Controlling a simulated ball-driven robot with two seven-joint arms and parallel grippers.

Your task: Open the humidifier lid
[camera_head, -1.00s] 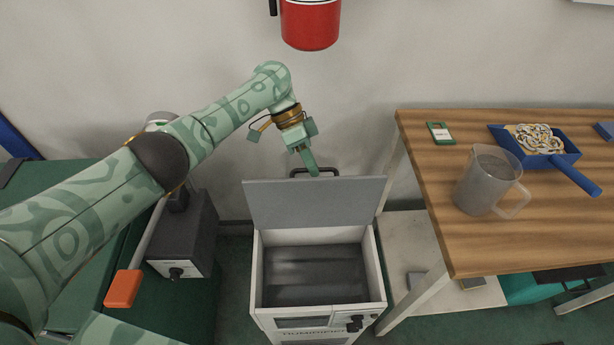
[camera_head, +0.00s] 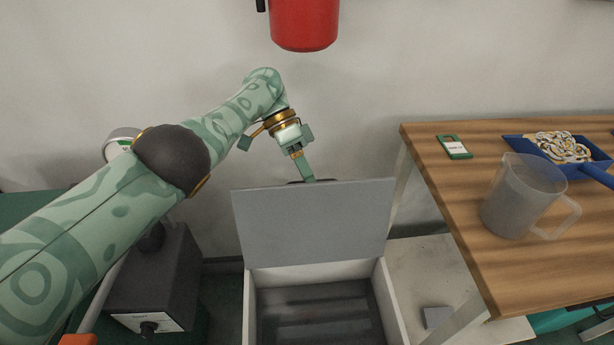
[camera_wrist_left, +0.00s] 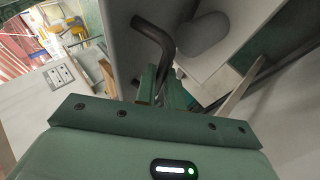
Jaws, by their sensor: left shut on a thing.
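The humidifier (camera_head: 252,306) is a white box below the middle of the head view, with its dark interior exposed. Its grey lid (camera_head: 314,226) stands raised at the back edge, underside facing me. My left gripper (camera_head: 308,178) is at the lid's top edge, shut on the black lid handle. In the head view the handle is mostly hidden behind the lid. The left wrist view shows the bent black handle (camera_wrist_left: 158,38) running down to the left fingers (camera_wrist_left: 158,86). My right gripper is not in view.
A wooden table (camera_head: 440,210) stands to the right, holding a translucent jug (camera_head: 515,200), a blue tray (camera_head: 600,155) and a green-edged card (camera_head: 455,147). A dark box (camera_head: 155,275) stands left of the humidifier. A red canister (camera_head: 304,25) is on the wall above.

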